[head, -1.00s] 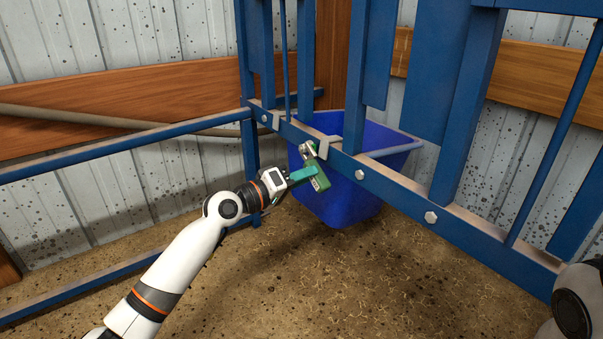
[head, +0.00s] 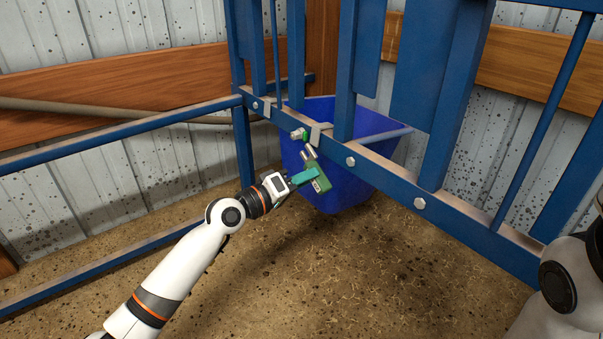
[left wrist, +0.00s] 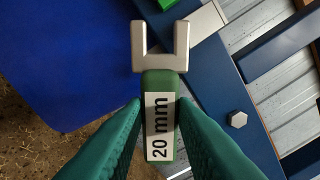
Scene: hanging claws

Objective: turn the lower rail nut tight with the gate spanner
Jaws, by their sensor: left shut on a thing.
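The spanner (head: 321,182) has a green handle and a grey open-ended jaw. My left gripper (head: 297,179) is shut on its handle. In the left wrist view the spanner's two-pronged jaw (left wrist: 160,58) points up, above a "20 mm" label between the teal fingers (left wrist: 158,130). A nut with a green part (head: 298,134) sits on the blue rail, beside a grey hook; I take it as the rail nut. The spanner jaw appears below it and apart from it. In the wrist view only a green piece (left wrist: 166,3) shows at the top edge. My right gripper is out of view.
A blue bucket (head: 340,190) hangs on the rail by grey hooks (head: 320,132), close behind the spanner. Other hex bolts (head: 350,161) sit along the blue rail (head: 455,213). A wooden board and metal wall stand behind. The dirt floor is clear.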

